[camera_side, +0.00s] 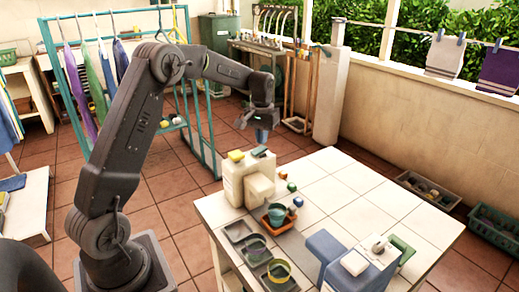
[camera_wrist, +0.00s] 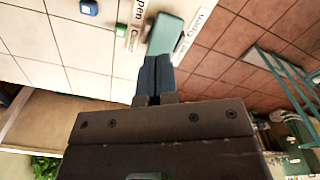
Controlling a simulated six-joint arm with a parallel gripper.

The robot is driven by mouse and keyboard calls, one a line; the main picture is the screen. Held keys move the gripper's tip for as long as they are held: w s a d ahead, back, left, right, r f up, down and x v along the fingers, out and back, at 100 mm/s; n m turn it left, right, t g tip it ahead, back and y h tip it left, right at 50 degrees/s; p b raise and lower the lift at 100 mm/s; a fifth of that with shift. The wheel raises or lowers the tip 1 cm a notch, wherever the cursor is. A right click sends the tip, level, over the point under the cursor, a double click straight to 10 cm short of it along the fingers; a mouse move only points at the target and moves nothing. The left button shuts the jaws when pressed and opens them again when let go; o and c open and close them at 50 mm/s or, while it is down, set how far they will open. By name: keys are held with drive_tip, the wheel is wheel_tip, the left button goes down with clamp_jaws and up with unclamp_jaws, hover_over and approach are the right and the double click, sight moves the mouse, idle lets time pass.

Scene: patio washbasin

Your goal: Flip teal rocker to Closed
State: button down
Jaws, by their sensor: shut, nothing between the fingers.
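The teal rocker (camera_wrist: 167,33) shows in the wrist view as a tilted, rounded block between two white label strips. In the side view my gripper (camera_side: 263,136) hangs above the table's far left end, by a white housing (camera_side: 233,183). The rocker is hard to make out there.
A yellow piece (camera_side: 236,155) sits on the white housing. Small green and blue pieces (camera_side: 298,202), bowls and an orange tray (camera_side: 272,225) stand nearby. A blue-grey box (camera_side: 325,245) is at the front. The table's right part (camera_side: 360,180) is clear. A teal rack (camera_side: 190,95) stands behind.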

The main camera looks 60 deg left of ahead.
sight(262, 148)
drive_tip(key=shift+f, duration=1.1)
idle(0.5)
drive_tip(key=shift+r, duration=3.5)
